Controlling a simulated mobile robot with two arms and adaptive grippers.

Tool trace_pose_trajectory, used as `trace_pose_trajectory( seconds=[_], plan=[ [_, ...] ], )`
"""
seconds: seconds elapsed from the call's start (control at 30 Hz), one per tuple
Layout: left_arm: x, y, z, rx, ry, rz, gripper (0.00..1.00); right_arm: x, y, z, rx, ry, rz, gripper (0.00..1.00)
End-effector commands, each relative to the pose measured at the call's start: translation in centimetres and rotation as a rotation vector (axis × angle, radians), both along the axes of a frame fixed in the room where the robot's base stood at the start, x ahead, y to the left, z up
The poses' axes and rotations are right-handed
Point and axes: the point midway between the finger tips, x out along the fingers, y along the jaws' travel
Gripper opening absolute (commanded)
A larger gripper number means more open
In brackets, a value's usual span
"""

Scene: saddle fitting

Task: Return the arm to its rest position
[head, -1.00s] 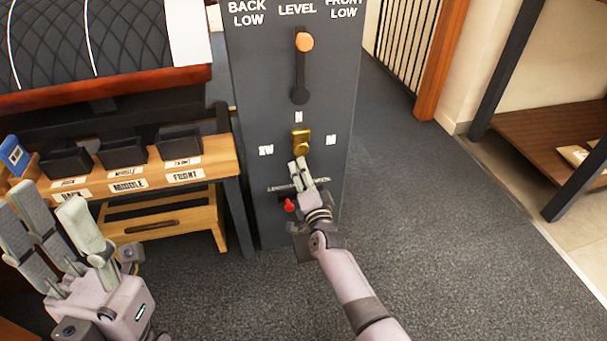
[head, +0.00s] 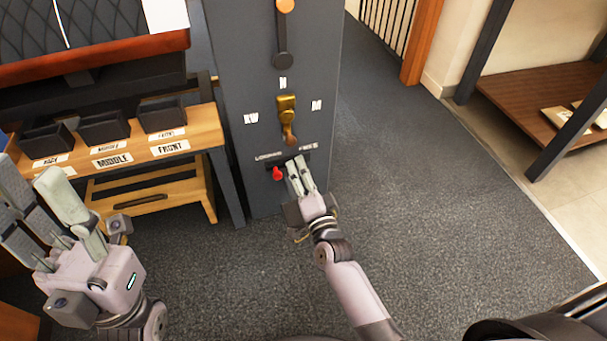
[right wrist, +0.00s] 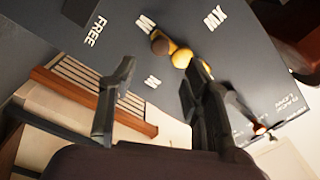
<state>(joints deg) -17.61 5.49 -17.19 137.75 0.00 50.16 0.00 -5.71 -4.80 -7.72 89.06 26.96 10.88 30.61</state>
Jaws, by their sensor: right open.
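My right gripper (head: 299,176) is in front of the lower part of the dark grey post (head: 300,60). Its two fingers are apart with nothing between them, and the gap also shows in the right wrist view (right wrist: 155,85). The brass handle (head: 287,105) is on the post above the fingertips, its lower end pointing down; it also shows in the right wrist view (right wrist: 182,58). A small red knob (head: 278,174) sits just left of the fingers. My left gripper (head: 45,215) is at the left edge, fingers spread and empty.
A wooden bench (head: 195,135) with dark bins labelled MIDDLE and FRONT stands left of the post. A quilted black saddle panel (head: 105,25) is behind it. A shelf (head: 535,100) stands at right. The grey carpet (head: 400,200) between is clear.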

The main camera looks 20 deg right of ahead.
Motion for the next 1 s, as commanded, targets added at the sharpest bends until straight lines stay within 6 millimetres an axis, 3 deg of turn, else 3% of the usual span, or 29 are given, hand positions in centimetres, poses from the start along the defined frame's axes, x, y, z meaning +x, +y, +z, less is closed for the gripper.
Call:
trace_pose_trajectory(
  seconds=[0.67, 0.77, 0.83, 1.0],
  plan=[
    [0.0, 0.0, 0.0, 0.000, 0.000, 0.000, 0.40, -0.7, -0.1, 0.4, -0.008, -0.011, -0.002, 0.44],
    [0.0, 0.0, 0.0, 0.000, 0.001, 0.000, 0.40, -1.1, -0.4, 2.7, -0.055, -0.074, -0.014, 0.44],
    [0.0, 0.0, 0.0, 0.000, 0.003, 0.000, 0.40, -1.9, -0.8, 6.1, -0.121, -0.166, -0.035, 0.44],
    [-0.1, 0.0, -0.1, 0.000, 0.010, 0.000, 0.40, -6.6, -1.3, 17.5, -0.334, -0.487, -0.129, 0.44]
  ],
)
